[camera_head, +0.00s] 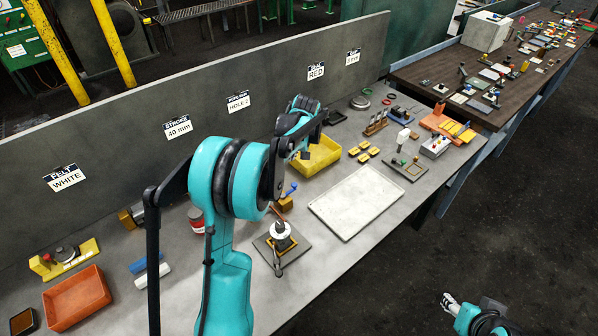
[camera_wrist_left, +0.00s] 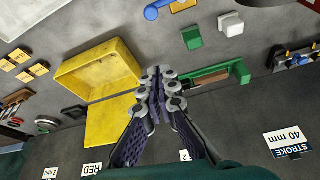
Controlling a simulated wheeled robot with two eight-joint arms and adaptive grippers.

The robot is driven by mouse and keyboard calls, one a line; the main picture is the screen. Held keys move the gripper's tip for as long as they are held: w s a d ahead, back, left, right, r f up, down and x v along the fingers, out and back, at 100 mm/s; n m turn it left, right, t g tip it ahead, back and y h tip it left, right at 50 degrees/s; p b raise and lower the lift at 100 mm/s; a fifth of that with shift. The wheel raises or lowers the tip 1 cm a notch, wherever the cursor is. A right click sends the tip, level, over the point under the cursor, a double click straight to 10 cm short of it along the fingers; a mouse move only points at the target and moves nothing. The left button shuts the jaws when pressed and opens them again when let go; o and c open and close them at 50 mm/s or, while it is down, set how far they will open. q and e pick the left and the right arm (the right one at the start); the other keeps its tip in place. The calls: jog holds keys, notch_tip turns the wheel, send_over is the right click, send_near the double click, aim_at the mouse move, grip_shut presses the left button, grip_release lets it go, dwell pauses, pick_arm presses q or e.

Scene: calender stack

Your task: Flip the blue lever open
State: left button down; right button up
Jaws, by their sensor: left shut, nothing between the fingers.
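The blue lever (camera_head: 291,189) stands on a small yellow block (camera_head: 285,204) on the grey bench, between the white tool stand and the yellow bin. In the left wrist view the blue lever (camera_wrist_left: 153,11) lies at the top edge, partly cut off. My left gripper (camera_head: 304,154) is above the bench by the yellow bin, partly hidden by its own arm. In the left wrist view its fingertips (camera_wrist_left: 161,82) are together and empty, apart from the lever. My right gripper (camera_head: 450,303) is low at the bottom right, off the bench; its jaws are too small to judge.
A white tray (camera_head: 362,202) is right of the lever. A labelled grey panel (camera_head: 110,150) stands along the back.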

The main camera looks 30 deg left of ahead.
pick_arm(q)
jog(key=shift+f, duration=0.1)
dwell(0.3)
notch_tip(320, 180, down, 10)
jog(key=b, duration=0.2)
jog(key=shift+d+f+b, duration=0.15)
jog(key=shift+b, duration=0.2)
